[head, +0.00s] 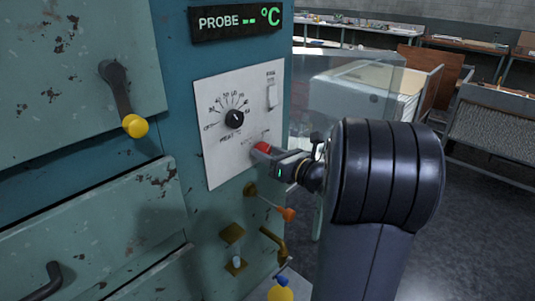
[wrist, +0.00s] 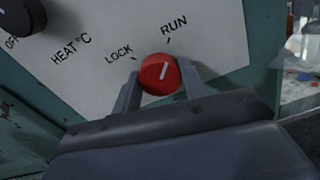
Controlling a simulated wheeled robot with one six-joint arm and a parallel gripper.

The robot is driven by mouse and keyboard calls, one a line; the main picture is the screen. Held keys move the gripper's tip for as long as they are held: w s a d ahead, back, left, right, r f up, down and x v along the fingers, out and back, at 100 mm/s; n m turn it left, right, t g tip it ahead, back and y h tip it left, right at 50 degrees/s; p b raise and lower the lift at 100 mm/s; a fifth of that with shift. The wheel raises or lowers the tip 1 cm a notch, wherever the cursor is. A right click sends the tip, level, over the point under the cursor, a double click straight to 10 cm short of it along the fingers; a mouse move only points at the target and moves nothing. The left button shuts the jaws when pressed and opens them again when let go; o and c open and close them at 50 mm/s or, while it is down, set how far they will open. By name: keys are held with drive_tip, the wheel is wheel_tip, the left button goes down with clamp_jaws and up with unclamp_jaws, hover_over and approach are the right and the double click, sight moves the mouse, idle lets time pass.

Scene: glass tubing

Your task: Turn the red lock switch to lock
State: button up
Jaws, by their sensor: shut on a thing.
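The red lock switch (wrist: 158,75) is a round red knob on the white panel. In the wrist view its white pointer line tilts up and to the right, toward the word RUN; the word LOCK is at its upper left. My gripper (wrist: 160,85) has one finger on each side of the knob and is shut on it. In the head view the red switch (head: 262,147) shows at the tip of my gripper (head: 264,150), low on the panel; the gripper hides part of it.
The white panel (head: 215,165) also bears a black heat dial (head: 234,119) and a white rocker switch (head: 271,96). Below are an orange-tipped lever (head: 286,214) and brass fittings (head: 233,236). A yellow-knobbed handle (head: 135,126) is at left. Open floor lies to the right.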

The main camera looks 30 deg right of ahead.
drive_tip(key=shift+f, duration=0.1)
drive_tip(key=shift+n+b, duration=8.8)
drive_tip(key=shift+b, duration=2.3)
drive_tip(key=o, duration=1)
drive_tip(key=shift+s, duration=0.15)
